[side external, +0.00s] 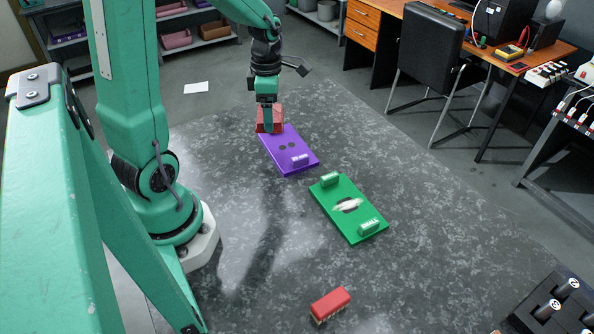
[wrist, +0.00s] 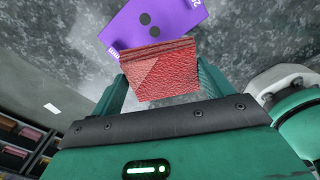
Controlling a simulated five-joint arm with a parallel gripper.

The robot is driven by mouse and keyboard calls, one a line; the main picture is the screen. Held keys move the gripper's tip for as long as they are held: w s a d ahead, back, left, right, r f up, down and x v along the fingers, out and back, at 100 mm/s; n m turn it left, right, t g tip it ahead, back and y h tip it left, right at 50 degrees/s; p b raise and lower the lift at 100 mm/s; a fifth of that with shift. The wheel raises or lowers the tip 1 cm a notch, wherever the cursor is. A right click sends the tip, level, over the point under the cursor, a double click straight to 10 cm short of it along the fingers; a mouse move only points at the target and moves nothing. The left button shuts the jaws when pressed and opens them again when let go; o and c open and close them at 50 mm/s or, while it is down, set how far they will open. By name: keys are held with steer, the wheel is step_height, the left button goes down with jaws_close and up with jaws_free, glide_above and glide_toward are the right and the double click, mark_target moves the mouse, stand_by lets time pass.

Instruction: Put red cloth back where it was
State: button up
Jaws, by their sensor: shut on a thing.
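The red cloth (side external: 269,121), a folded, textured pad, is in my gripper (side external: 268,106), over the far left end of the purple plate (side external: 275,148). In the wrist view the cloth (wrist: 160,72) is between the two green fingers of my gripper (wrist: 165,78), which is shut on it. The purple plate (wrist: 133,28) shows beyond the cloth, with two dark round spots. Whether the cloth touches the plate or hangs just above it, I cannot tell.
A green plate (side external: 335,211) with two raised blocks and a pale item in its dark middle lies right of the purple plate. A red brush-like block (side external: 330,304) lies near the front. A dark rack with black cylinders (side external: 548,309) stands front right. The speckled table (side external: 440,240) is otherwise mostly clear.

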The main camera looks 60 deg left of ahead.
steer(key=s+a+r+n, duration=0.1)
steer(key=s+a+n, duration=0.1)
steer(key=s+n, duration=0.25)
steer(key=n, duration=0.2)
glide_above(217, 139)
steer(key=shift+m, duration=0.25)
step_height(217, 139, down, 7)
steer(key=shift+r, duration=0.1)
steer(key=shift+f, duration=2)
steer(key=shift+f, duration=0.15)
steer(key=o, duration=1)
